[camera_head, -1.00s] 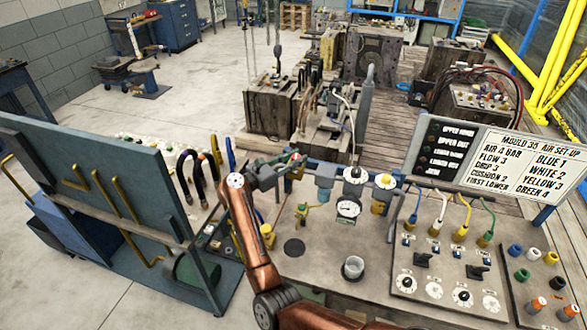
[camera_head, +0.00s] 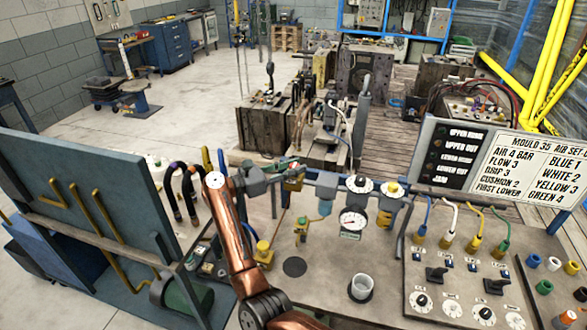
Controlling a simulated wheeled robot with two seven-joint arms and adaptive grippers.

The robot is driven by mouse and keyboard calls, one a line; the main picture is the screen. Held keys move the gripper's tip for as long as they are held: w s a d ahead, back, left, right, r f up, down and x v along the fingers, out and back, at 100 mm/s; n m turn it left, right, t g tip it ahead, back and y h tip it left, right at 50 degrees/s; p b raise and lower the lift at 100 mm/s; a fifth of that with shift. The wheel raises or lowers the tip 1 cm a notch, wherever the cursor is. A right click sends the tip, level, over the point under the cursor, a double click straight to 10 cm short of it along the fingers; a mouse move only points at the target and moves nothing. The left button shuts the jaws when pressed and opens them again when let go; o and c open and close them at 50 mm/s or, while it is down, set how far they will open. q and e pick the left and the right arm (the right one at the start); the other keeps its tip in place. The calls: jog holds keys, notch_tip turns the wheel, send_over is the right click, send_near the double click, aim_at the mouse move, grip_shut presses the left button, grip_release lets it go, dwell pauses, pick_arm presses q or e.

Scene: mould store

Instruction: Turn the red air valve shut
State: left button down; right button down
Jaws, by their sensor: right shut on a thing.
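My right arm reaches up from the bottom of the camera_head view, and its gripper (camera_head: 284,173) is at the left end of the air line on the bench. The red air valve (camera_head: 298,167) shows only as a small patch of red at the fingertips. The gripper is shut on it, and the fingers and wrist hide most of its handle, so its angle is hard to read. My left gripper is not in view.
A set-up sign (camera_head: 545,165) stands at the right.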

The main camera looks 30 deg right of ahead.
jog(key=c, duration=1.6)
grip_release()
jog(key=w+a, duration=0.1)
jog(key=a, duration=1.1)
jog(key=shift+w+r, duration=0.1)
